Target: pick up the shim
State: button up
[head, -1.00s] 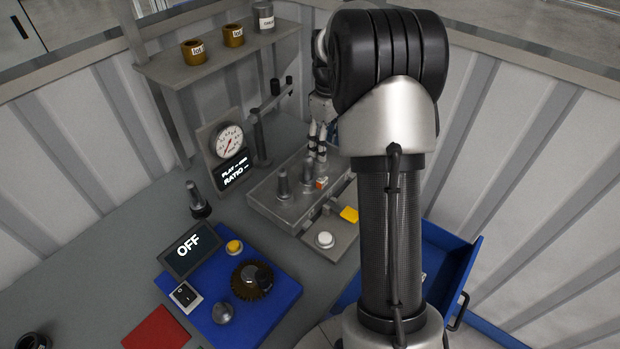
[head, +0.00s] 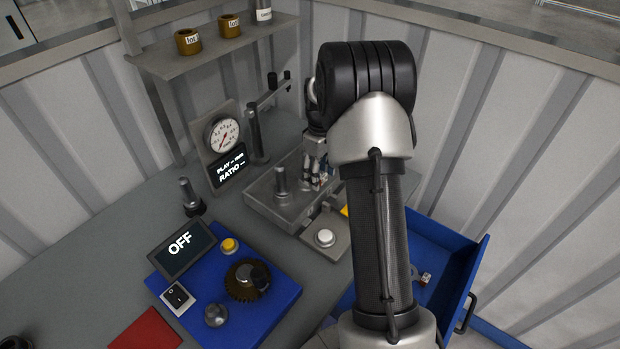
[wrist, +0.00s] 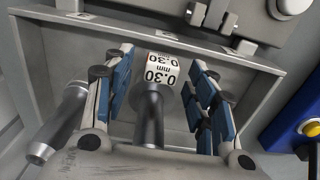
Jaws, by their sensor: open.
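My gripper (wrist: 160,82) is open, with blue-padded fingers on either side of the block. I cannot tell whether the pads touch either one. In the head view my gripper (head: 317,178) is low over the grey tray (head: 262,195), and the block is mostly hidden by it.
Another post (head: 281,182) stands in the tray, left of my gripper. A gauge (head: 222,134) and a slim stand (head: 258,138) rise behind. A white button (head: 324,237) is in front, and the blue unit (head: 285,294) front left. An open blue drawer (head: 462,275) is at right.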

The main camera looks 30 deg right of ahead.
jog(key=shift+c, duration=0.2)
jog(key=c, duration=1)
jog(key=shift+c, duration=0.2)
